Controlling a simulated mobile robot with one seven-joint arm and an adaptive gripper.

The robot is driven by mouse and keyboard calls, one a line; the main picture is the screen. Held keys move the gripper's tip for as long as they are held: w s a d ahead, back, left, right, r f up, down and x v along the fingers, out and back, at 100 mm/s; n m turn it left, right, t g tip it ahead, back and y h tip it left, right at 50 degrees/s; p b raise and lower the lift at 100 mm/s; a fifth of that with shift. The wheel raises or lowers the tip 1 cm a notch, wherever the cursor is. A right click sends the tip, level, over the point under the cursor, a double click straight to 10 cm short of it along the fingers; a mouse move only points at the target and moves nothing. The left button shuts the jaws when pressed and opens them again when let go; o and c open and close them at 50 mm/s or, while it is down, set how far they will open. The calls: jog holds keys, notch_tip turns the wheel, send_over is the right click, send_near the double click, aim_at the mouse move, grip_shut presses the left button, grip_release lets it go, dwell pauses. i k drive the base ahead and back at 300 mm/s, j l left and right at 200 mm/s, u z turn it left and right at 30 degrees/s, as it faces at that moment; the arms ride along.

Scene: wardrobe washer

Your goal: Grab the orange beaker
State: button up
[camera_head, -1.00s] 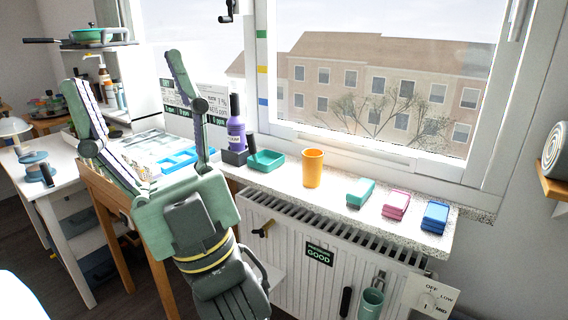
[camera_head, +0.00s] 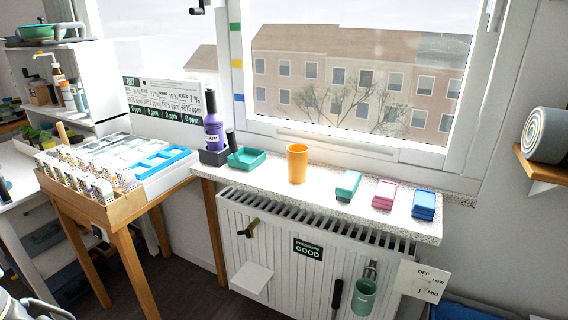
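The orange beaker (camera_head: 297,163) stands upright on the speckled windowsill (camera_head: 330,181), in front of the window. It is between a green tray (camera_head: 246,158) on its left and a teal stack (camera_head: 348,185) on its right. Nothing covers it. My gripper is not in view. Only a pale piece at the bottom left corner shows, and I cannot tell what it is.
A purple bottle (camera_head: 213,134) stands in a dark holder left of the green tray. Pink (camera_head: 384,194) and blue (camera_head: 424,205) stacks sit farther right. A radiator (camera_head: 270,240) hangs below the sill. A wooden table (camera_head: 120,212) with racks stands at left.

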aim_at(297, 154)
jog(key=i+l+z, duration=0.15)
jog(key=i+l, duration=0.6)
